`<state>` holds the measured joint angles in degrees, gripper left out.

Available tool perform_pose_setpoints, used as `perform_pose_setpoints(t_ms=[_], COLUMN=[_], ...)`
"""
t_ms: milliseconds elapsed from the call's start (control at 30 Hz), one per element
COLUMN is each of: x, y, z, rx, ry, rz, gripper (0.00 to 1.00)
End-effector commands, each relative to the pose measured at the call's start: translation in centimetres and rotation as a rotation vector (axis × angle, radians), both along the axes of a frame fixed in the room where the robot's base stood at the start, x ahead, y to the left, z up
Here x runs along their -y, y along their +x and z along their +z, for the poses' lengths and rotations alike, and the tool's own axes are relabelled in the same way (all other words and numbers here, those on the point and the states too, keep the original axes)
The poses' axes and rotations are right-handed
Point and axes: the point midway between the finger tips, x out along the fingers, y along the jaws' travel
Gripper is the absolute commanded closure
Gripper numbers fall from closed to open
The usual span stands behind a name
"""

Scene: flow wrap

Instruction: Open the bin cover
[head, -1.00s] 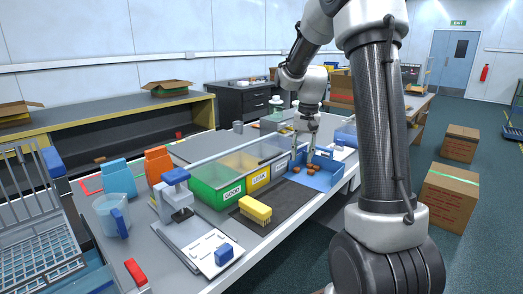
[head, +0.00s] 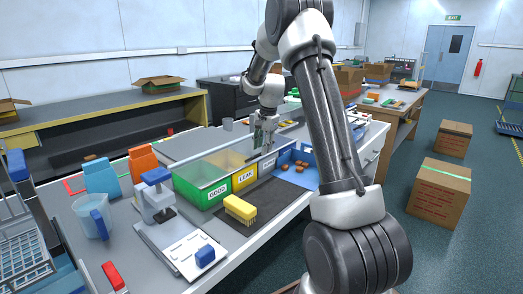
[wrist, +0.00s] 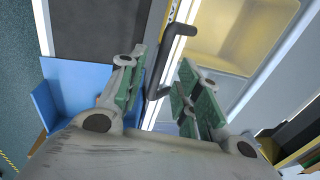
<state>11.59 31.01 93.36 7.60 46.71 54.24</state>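A row of sorting bins stands on the bench: a green bin labelled GOOD (head: 216,191), a yellow bin labelled LEAK (head: 246,176) and a pale third bin (head: 268,164). Clear covers seem to lie over them. My gripper (head: 264,146) is over the row, around the yellow and pale bins. In the wrist view, my gripper (wrist: 162,78) is open, with a finger on each side of a dark bar handle (wrist: 164,62) at the pale bin edge. No clear contact shows. The yellow bin's inside (wrist: 245,35) shows beyond the right finger.
A blue tray (head: 309,174) with several brown items stands right of the bins. A yellow brush (head: 240,210) lies on the dark mat (head: 265,205) in front. A scale-like device (head: 157,200), orange and blue bottles and a jug (head: 92,215) stand at the left.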

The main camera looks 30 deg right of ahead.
Motion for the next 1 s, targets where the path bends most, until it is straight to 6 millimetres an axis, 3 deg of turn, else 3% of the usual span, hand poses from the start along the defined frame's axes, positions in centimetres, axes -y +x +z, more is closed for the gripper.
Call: perform_pose_setpoints(t_ms=[167,433,467,633,1000], x=[-0.1,-0.1,-0.1,-0.1,-0.2], y=[0.3,0.4,0.4,0.4,0.4], z=[-1.7,-1.9,-1.9,-1.9,-1.6], rx=[0.0,0.001,0.001,0.001,0.001], ry=[0.0,-0.001,-0.001,-0.001,-0.001], rz=[0.001,0.002,0.002,0.002,0.002], gripper=[0.66,0.66,0.68,0.99,1.0])
